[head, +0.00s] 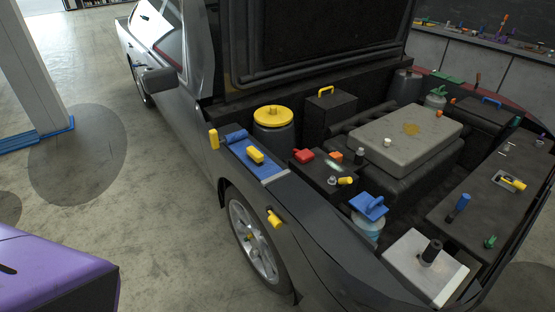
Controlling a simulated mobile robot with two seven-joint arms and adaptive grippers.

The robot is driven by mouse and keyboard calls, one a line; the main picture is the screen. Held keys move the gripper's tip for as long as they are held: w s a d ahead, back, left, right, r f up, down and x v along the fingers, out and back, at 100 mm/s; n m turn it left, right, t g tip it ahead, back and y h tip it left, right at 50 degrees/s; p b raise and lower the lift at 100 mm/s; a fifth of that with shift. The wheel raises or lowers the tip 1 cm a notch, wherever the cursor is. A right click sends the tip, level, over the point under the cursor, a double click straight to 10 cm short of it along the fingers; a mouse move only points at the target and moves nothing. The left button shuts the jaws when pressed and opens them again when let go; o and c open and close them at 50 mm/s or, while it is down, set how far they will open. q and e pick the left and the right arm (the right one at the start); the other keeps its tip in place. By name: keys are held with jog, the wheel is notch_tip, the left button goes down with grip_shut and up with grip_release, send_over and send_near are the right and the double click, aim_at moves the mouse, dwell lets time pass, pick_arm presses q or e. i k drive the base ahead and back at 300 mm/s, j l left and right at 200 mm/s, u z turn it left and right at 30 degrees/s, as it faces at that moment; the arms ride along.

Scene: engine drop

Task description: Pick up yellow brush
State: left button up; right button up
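Several yellow items show, and I cannot tell for sure which is the yellow brush. A yellow block-like item (255,155) lies on a blue mat (262,168) on the car's near fender. A small upright yellow item (213,139) is at the fender's outer edge. Another yellow item (274,217) is on the car's side above the front wheel. A yellow-handled item (511,181) lies on a flat plate on the right side of the engine bay. Neither of my grippers is in view.
The open engine bay holds a grey engine cover (405,137), a yellow-capped reservoir (273,116), a blue-capped bottle (368,212) and a whitish box (425,267). A purple object (60,275) fills the lower left corner. A pillar (30,70) stands at left; the floor between is clear.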

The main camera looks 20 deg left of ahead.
aim_at(257, 157)
jog(key=i+j+z, duration=0.15)
jog(key=j+z, duration=0.2)
jog(key=j, duration=0.65)
jog(key=i+j+z, duration=0.1)
jog(key=j+z, duration=0.2)
jog(key=j, duration=0.75)
